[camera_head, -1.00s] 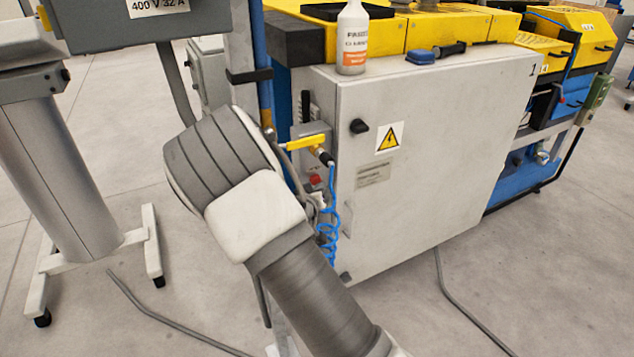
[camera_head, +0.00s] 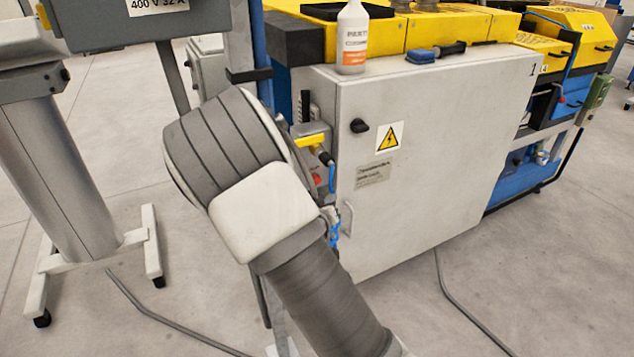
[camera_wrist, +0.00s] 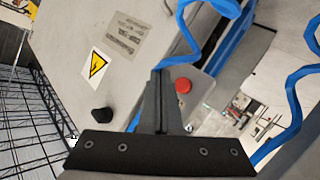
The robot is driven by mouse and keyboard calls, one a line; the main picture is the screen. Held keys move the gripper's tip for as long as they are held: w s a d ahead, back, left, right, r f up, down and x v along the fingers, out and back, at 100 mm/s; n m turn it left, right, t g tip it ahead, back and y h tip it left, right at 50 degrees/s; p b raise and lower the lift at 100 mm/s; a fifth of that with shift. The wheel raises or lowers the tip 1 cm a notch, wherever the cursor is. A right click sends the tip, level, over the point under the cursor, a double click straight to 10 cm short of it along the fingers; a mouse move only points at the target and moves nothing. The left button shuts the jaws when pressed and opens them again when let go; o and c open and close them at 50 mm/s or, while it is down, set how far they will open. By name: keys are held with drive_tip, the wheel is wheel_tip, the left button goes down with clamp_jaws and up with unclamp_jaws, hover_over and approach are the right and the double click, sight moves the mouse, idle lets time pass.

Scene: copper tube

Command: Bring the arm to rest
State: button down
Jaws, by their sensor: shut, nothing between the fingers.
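My gripper (camera_wrist: 160,74) shows in the wrist view with its two dark fingers together and nothing between them. It points towards the grey cabinet, with a red button (camera_wrist: 183,86) just right of the fingers in the picture. I cannot tell the distance between them. In the head view my arm rises from the bottom middle and bends in front of the cabinet's left side. My gripper is hidden there behind my own arm.
A grey cabinet (camera_head: 440,150) stands close to my arm, with a yellow valve handle (camera_head: 312,139) and a blue coiled hose (camera_wrist: 292,85) beside it. A bottle (camera_head: 352,40) stands on top. A wheeled stand (camera_head: 60,180) is at left. Cables lie on the floor.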

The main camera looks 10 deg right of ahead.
drive_tip(key=shift+s, duration=0.15)
drive_tip(key=s+a+r+m+g+y, duration=0.1)
drive_tip(key=s+a+r+g+y, duration=0.1)
drive_tip(key=s+r+y, duration=0.3)
drive_tip(key=s+a+r+g+y, duration=0.2)
drive_tip(key=s+r+g+y, duration=0.1)
drive_tip(key=s+r, duration=0.5)
drive_tip(key=s+d+r+g+h, duration=0.1)
drive_tip(key=s+d+r, duration=0.15)
drive_tip(key=s, duration=0.75)
drive_tip(key=s+d+r+g+h, duration=0.1)
drive_tip(key=s+d+r, duration=0.15)
drive_tip(key=s, duration=0.75)
wheel_tip(320, 180, up, 18)
drive_tip(key=p, duration=1.7)
drive_tip(key=shift+s+a+n+g, duration=0.2)
drive_tip(key=shift+a+n+g, duration=0.1)
drive_tip(key=shift+a, duration=0.05)
drive_tip(key=shift+d+f, duration=0.1)
drive_tip(key=shift+d, duration=0.05)
